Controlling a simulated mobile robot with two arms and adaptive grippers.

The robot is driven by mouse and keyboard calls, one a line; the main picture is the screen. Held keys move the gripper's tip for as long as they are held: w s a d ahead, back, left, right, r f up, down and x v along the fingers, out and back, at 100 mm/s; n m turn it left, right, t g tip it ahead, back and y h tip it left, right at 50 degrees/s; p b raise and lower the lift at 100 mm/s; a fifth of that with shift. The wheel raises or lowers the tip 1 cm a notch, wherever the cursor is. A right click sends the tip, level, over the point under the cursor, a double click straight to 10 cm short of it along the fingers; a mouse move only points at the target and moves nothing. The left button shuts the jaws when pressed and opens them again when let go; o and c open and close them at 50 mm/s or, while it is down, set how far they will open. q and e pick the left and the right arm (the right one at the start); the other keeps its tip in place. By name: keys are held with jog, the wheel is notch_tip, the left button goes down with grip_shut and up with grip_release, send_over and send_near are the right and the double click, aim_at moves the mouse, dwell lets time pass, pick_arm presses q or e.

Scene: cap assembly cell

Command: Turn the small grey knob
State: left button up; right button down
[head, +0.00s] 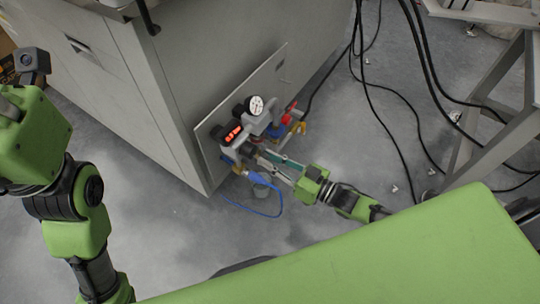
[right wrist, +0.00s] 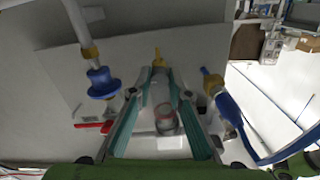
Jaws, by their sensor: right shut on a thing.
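My right gripper (head: 263,157) reaches from the right to the valve-and-gauge assembly on a pale panel (head: 213,137). In the right wrist view, the two teal-padded fingers of my right gripper (right wrist: 160,78) converge on a small grey part, which I take for the knob (right wrist: 160,74). The fingertips are closed around it and hide most of it. In the head view the knob is hidden behind the fingers and fittings. My left arm shows at the left edge, but its gripper does not.
A round white gauge (head: 255,105), a red-lit display (head: 234,134) and a red handle (head: 292,107) sit close above the gripper. A blue hose (head: 262,212) loops below. Black cables (head: 385,110) hang at right. Grey floor lies open in front.

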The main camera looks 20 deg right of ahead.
dwell(0.3)
jog(key=c, duration=1.9)
grip_release()
jog(key=v, duration=1.2)
